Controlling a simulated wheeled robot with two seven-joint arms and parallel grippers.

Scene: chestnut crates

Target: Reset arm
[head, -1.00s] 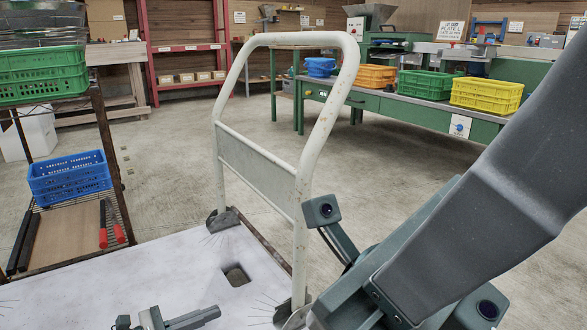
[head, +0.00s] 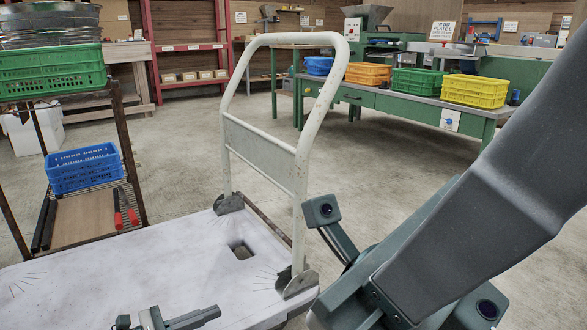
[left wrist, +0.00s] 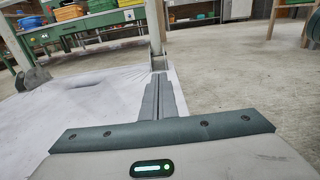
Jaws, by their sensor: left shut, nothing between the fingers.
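My left gripper (head: 200,318) shows at the bottom edge of the head view, low over the white platform of a cart. In the left wrist view its two fingers (left wrist: 158,92) lie together, shut with nothing between them. They point toward the foot of the cart's handle post. My right arm (head: 480,190) crosses the right side of the head view and hides part of the floor and bench; its gripper is not visible.
The cart's platform (head: 140,270) is bare, with an upright pale handle (head: 300,150). A wire rack at left holds a green crate (head: 50,72) and a blue crate (head: 83,168). A green bench (head: 375,104) with several crates stands behind. Open floor lies between.

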